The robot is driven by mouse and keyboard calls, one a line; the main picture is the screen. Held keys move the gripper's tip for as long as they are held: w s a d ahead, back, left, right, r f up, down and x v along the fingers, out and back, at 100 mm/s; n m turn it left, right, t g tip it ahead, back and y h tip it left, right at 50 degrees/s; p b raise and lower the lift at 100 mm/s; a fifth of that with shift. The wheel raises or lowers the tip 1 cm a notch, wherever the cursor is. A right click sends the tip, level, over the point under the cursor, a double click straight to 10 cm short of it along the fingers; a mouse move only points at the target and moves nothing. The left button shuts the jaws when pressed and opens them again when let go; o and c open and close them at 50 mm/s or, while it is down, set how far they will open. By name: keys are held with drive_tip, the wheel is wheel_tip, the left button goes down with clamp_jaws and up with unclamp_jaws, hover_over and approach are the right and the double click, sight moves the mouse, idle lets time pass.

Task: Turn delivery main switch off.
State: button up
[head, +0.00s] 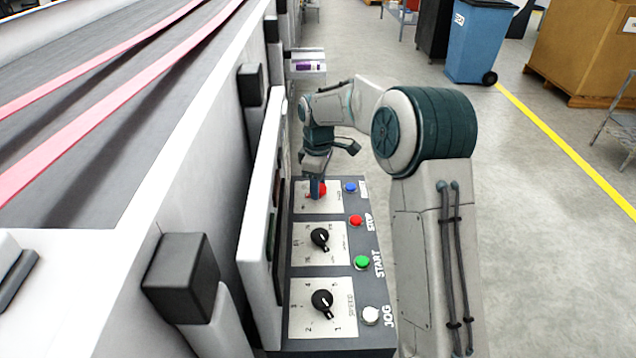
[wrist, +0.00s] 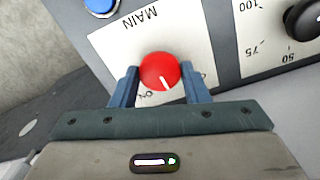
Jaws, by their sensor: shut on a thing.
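The delivery main switch is a round red knob (wrist: 160,71) with a white pointer mark, on a white plate (wrist: 118,42) lettered MAIN, with ON near the knob. In the wrist view the pointer mark lies toward the lower right side of the knob, near the gripper. My gripper (wrist: 158,88) has one blue finger on each side of the knob and is shut on it. In the head view the knob (head: 320,187) shows partly at the far end of the control panel, with my gripper (head: 317,188) over it. The OFF lettering is not readable.
The panel (head: 300,262) also carries a blue button (head: 350,187), a red STOP button (head: 356,221), a green START button (head: 362,262), a white JOG button (head: 371,315) and two black dials (head: 320,238). The machine wall (head: 262,210) stands close on the left; open floor lies right.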

drive_tip(key=n, duration=0.4)
drive_tip(key=shift+p, duration=0.3)
drive_tip(key=shift+r+n+p, duration=0.1)
drive_tip(key=shift+n+p, duration=0.2)
drive_tip(key=shift+n, duration=1.8)
drive_tip(key=o, duration=1)
drive_tip(key=shift+c, duration=0.2)
wheel_tip(320, 180, up, 14)
drive_tip(key=b, duration=0.1)
drive_tip(key=shift+b, duration=0.3)
